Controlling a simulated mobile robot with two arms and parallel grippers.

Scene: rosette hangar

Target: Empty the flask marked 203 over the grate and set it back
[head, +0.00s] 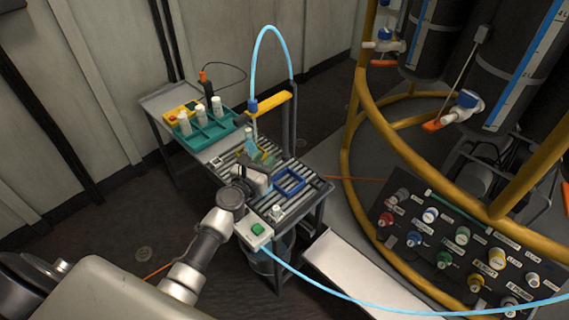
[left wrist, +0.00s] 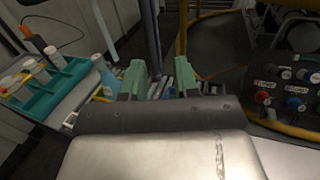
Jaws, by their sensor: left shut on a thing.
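My left gripper (head: 258,160) is low over the slatted metal grate (head: 290,193). Its green fingers, also in the left wrist view (left wrist: 161,80), are parted around something mostly hidden. A pale blue flask-like thing (head: 250,142) is close by the fingers; in the left wrist view (left wrist: 103,68) it appears left of them, tilted. I cannot tell whether it is the thing held, and no number 203 is legible. Several pale bottles with white caps (head: 201,116) stand in a teal rack (head: 208,136) at the bench's far end. My right gripper is out of view.
A light-blue hose (head: 265,40) arches above the bench beside a yellow bar (head: 270,104). A blue frame (head: 290,180) lies on the slats. A green-button box (head: 256,230) is at the near edge. Yellow rails (head: 380,110) and a labelled knob panel (head: 450,240) stand right.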

